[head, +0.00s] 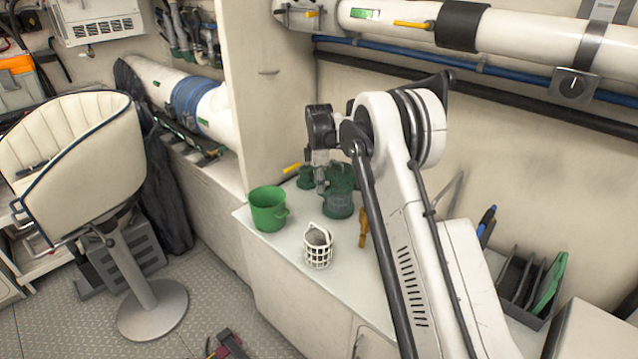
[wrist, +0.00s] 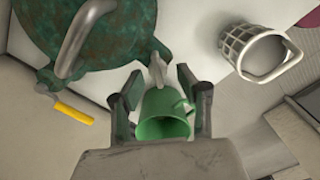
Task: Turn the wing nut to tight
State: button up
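A green, blotched strainer body (head: 340,198) stands on the white counter below my arm. In the wrist view its round lid (wrist: 112,48) with a grey bar handle (wrist: 80,38) fills the upper left. A small pale grey piece, which looks like the wing nut (wrist: 157,69), shows at the lid's edge between my fingers. My gripper (wrist: 158,92) is open, with one finger on each side of it and a gap between them. Contact with the nut cannot be made out. In the head view my gripper (head: 321,180) is over the strainer, and the nut is not distinguishable.
A green bucket (head: 268,212) stands left of the strainer, and a white basket (head: 318,252) in front. A yellow valve handle (head: 291,168) lies behind the bucket. A dark rack (head: 522,285) is at right. Pipes (head: 480,62) run along the wall above.

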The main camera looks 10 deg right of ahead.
grip_shut()
jog(key=shift+w+f+m+b, duration=0.1)
jog(key=shift+m+b, duration=0.5)
jog(key=shift+m, duration=0.2)
jog(key=shift+w+m, duration=0.1)
jog(key=shift+m, duration=0.6)
grip_release()
notch_tip(320, 180, up, 12)
